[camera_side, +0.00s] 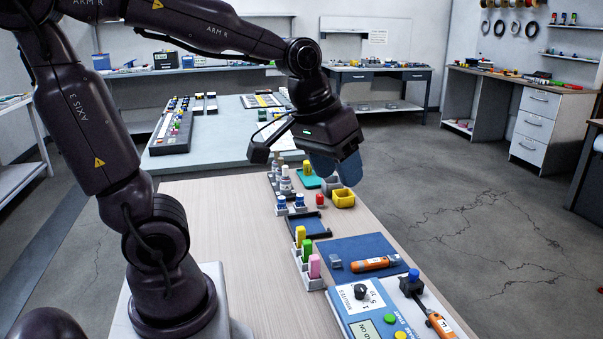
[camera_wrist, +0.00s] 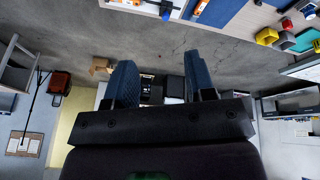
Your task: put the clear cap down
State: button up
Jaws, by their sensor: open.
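My gripper (camera_side: 336,174) is open, with its two blue padded fingers above the far part of the wooden table. In the wrist view the fingers stand apart (camera_wrist: 160,75), with only distant background between them. A small clear-grey piece (camera_side: 335,261), which may be the clear cap, sits on the left part of the blue mat (camera_side: 362,248), well away from my gripper. It is too small to be sure what it is. I cannot make out another clear cap.
A yellow bin (camera_side: 344,198), a red-topped piece (camera_side: 320,199) and a teal tray (camera_side: 309,180) stand near my gripper. A rack with yellow, green and pink pieces (camera_side: 307,252), an orange tool (camera_side: 370,264) and a timer box (camera_side: 366,309) are nearer. The table's left part is clear.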

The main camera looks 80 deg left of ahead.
jog(key=s+d+r+m+t, duration=0.1)
jog(key=s+d+m, duration=0.3)
jog(key=s, duration=0.2)
jog(key=shift+s+r+m, duration=0.15)
jog(key=shift+s+m, duration=0.15)
